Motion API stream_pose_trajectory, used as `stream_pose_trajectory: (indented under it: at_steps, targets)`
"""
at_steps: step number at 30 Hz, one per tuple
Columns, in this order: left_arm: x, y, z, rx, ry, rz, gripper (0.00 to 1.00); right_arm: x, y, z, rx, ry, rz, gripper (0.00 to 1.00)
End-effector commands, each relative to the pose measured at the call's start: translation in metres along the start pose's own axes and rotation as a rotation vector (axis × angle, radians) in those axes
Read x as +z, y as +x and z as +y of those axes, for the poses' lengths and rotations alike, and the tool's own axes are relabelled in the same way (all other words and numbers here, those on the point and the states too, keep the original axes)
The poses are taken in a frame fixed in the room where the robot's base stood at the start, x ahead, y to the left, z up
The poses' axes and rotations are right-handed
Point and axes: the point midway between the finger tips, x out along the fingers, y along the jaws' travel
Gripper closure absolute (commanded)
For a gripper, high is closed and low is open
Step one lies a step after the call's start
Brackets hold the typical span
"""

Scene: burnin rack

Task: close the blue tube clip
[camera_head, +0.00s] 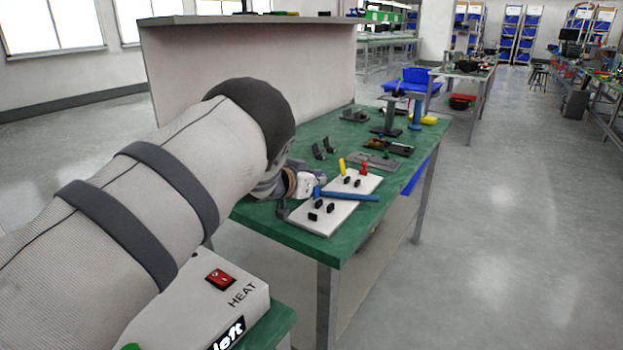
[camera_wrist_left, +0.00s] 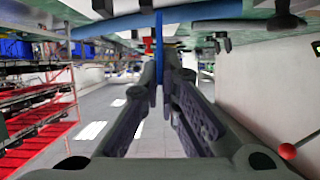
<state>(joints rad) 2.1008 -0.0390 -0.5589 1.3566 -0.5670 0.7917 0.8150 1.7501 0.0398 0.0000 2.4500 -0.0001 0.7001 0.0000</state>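A long blue tube (camera_head: 350,196) lies across a pale board (camera_head: 322,219) on the green bench; it also crosses the top of the left wrist view (camera_wrist_left: 205,13). At its left end in the head view stands a small blue part, the blue tube clip (camera_head: 316,191). My left gripper (camera_head: 308,187) is at that end, partly hidden by my arm. In the left wrist view my left gripper's fingers (camera_wrist_left: 160,72) are close together, with a narrow upright blue piece of the clip (camera_wrist_left: 159,45) between their tips. My right gripper is not in view.
Several black blocks (camera_head: 313,217) stand on the board, with a yellow piece (camera_head: 341,165) and a red piece (camera_head: 364,168) at its far edge. A grey plate (camera_head: 376,161) and dark fixtures lie beyond. A box marked HEAT (camera_head: 205,305) is in front.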

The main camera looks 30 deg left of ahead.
Motion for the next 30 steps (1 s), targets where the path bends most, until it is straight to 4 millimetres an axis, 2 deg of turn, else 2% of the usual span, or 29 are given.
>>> stream_pose_trajectory:
  at_steps: [15, 30]
  targets:
    - [0.003, 0.001, 0.017, -0.104, 0.258, -0.003, 1.0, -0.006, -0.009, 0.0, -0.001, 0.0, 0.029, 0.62]
    - [0.005, 0.002, 0.018, -0.119, 0.293, -0.004, 1.0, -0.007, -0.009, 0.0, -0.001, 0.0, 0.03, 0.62]
